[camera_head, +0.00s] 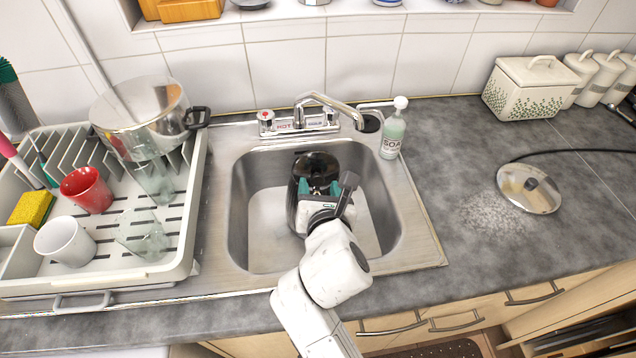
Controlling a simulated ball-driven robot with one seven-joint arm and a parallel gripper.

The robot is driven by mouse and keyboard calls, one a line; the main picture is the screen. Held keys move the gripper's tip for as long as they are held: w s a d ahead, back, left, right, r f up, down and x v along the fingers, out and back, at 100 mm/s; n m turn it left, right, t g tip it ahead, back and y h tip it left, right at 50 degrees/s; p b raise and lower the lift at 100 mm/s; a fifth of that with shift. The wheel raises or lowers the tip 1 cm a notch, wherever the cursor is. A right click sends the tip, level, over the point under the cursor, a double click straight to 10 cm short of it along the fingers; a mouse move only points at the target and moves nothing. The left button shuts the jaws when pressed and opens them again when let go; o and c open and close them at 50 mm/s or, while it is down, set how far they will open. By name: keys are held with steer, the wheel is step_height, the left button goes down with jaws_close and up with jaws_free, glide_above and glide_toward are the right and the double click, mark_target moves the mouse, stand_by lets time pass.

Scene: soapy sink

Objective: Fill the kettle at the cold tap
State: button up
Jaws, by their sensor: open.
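A dark, glossy round vessel (316,163), which looks like the kettle, stands in the sink basin (262,250) below the tap. My gripper (320,188) is open, its teal fingers at the near side of the vessel. My wrist hides the vessel's lower front, and I cannot tell whether the fingers touch it. The chrome tap (330,105) has its spout over the back of the sink, toward the right. A red-marked knob (266,117) with a HOT label is at the left; the right knob (331,115) is partly behind the spout. No water stream is visible.
A soap bottle (393,130) stands behind the sink's right corner. A metal lid (528,188) lies on the right counter.

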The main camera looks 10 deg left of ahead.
steer(key=shift+x, duration=0.95)
jaws_close()
